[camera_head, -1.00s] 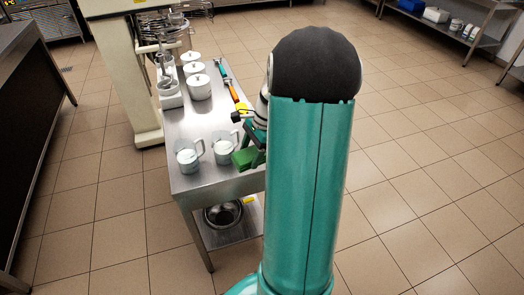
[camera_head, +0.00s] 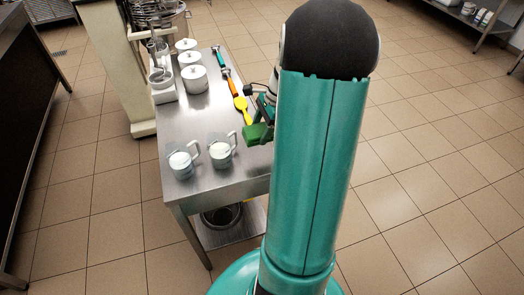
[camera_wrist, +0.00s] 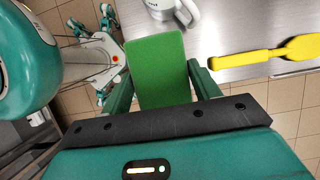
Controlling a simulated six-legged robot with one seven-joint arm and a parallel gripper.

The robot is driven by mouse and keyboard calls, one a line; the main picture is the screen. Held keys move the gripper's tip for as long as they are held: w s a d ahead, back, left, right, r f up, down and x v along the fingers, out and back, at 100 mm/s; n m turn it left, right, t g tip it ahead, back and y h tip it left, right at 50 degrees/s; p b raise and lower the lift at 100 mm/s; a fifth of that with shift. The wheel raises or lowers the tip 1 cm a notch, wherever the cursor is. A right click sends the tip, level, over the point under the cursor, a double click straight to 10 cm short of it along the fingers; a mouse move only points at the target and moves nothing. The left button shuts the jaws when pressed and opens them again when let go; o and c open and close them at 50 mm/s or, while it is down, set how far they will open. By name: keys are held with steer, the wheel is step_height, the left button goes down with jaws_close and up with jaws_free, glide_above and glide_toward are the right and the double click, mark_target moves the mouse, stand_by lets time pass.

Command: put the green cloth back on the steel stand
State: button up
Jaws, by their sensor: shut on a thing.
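The green cloth (camera_head: 257,134) is a flat, block-like green piece at the right edge of the steel stand (camera_head: 185,122). My gripper (camera_head: 265,115) is shut on it. In the wrist view the cloth (camera_wrist: 158,70) sits between the two fingers of my gripper (camera_wrist: 160,88) and sticks out past them. Its far end overlaps the edge of the steel top (camera_wrist: 225,30), with floor showing to its left. I cannot tell how high it is above the top. My arm hides part of the stand's right side.
Two clear jugs (camera_head: 221,150) with white contents stand at the stand's front. A yellow spatula (camera_head: 242,106) lies beside the cloth; orange and teal-ended tools lie behind it. White lidded pots (camera_head: 194,79) and a mixer (camera_head: 115,60) are farther back. The middle of the top is clear.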

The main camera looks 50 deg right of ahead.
mark_target(258, 157)
steer(key=shift+s+d, duration=0.15)
steer(key=shift+d, duration=0.1)
step_height(258, 157, down, 10)
stand_by(0.3)
steer(key=shift+f, duration=0.15)
steer(key=o, duration=0.9)
steer(key=shift+o, duration=0.2)
